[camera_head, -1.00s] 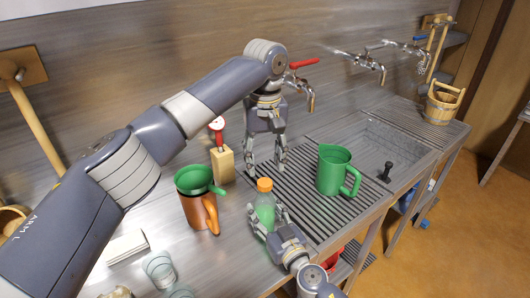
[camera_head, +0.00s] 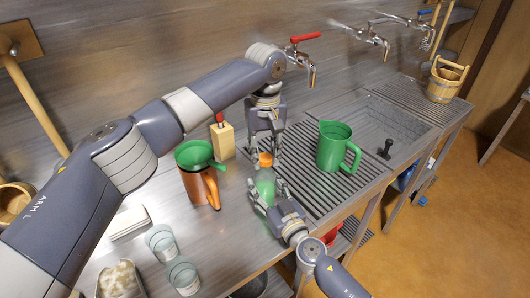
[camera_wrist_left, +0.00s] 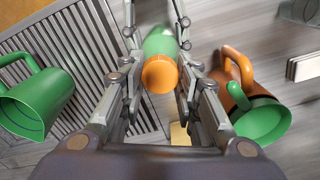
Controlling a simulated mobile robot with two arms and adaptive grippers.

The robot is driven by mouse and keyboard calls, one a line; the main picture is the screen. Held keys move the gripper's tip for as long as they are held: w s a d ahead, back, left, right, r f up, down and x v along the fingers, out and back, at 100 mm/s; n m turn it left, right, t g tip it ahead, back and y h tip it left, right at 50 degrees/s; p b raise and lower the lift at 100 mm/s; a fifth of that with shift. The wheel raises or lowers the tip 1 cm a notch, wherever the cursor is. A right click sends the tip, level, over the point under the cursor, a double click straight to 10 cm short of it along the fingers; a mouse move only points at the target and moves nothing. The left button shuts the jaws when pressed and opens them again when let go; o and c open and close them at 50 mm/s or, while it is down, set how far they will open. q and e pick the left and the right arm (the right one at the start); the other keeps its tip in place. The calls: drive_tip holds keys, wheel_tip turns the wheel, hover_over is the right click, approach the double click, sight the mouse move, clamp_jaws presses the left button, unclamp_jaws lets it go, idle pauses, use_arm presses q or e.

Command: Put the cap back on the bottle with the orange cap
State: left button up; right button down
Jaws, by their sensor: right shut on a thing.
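The green bottle (camera_head: 264,183) is upright near the drain grooves, with the orange cap (camera_head: 265,159) at its top. I cannot tell whether the cap is fastened. My right gripper (camera_head: 266,196) is shut around the bottle's body from the front. My left gripper (camera_head: 265,148) points down from above, its fingers apart on either side of the cap. In the left wrist view, the cap (camera_wrist_left: 160,74) lies between the open fingers, with the green bottle (camera_wrist_left: 160,43) just beyond it. Whether the fingers touch the cap is unclear.
A copper mug (camera_head: 200,188) with a green funnel stands left of the bottle. A green pitcher (camera_head: 335,150) stands to its right on the ribbed drainer. A wooden block (camera_head: 222,141) is behind. Glasses (camera_head: 183,275) stand at the front left.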

use_arm(q)
drive_tip(key=m, duration=1.1)
drive_tip(key=shift+m, duration=0.4)
drive_tip(key=o, duration=1.3)
drive_tip(key=shift+c, duration=0.2)
wheel_tip(320, 180, up, 12)
